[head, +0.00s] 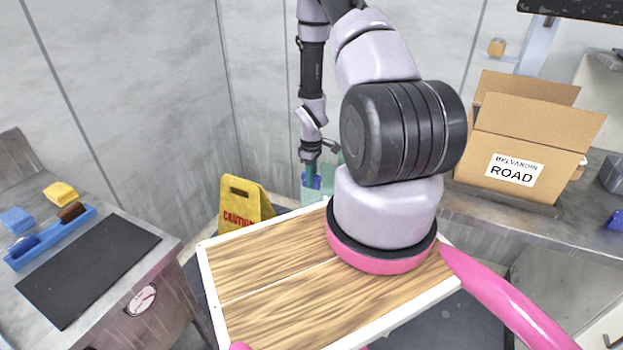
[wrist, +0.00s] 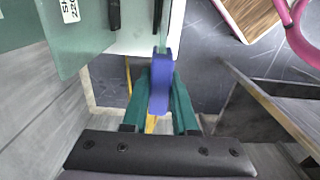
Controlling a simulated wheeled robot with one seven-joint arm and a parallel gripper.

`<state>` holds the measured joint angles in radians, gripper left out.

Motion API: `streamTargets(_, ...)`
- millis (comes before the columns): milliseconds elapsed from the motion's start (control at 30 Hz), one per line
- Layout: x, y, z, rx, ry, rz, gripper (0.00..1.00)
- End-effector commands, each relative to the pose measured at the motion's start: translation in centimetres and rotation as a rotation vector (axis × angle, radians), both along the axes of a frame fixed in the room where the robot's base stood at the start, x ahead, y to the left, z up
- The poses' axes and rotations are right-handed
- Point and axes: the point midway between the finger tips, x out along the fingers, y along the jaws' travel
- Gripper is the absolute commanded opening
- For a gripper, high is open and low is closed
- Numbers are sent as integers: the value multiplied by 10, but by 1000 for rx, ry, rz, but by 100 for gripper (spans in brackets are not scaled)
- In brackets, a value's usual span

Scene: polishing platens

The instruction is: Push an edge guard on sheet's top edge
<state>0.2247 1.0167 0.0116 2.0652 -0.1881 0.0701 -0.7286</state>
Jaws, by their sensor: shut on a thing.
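My gripper (wrist: 160,112) has green fingers, shut on a blue-violet edge guard (wrist: 160,82) that points away from the wrist. In the head view my gripper (head: 310,156) is small and far off, beyond my arm, with a bit of the blue guard (head: 312,181) below it. The sheet (wrist: 85,42) is pale green and see-through, at the upper left of the wrist view, with a white label on it. In the head view a pale green patch of it (head: 327,177) shows beside the guard, partly behind my arm. I cannot tell whether guard and sheet touch.
A yellow caution sign (head: 243,203) stands left of my gripper. An open cardboard box (head: 520,145) marked ROAD sits on the right bench. The left bench holds a black mat (head: 88,268) and a blue tray (head: 50,238) with brushes. Dark clips (wrist: 113,14) show near the sheet.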

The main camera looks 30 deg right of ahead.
Motion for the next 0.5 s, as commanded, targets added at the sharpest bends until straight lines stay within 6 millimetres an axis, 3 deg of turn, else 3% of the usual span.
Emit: streamTargets(500, 0, 0, -9, 0, 0, 0, 0)
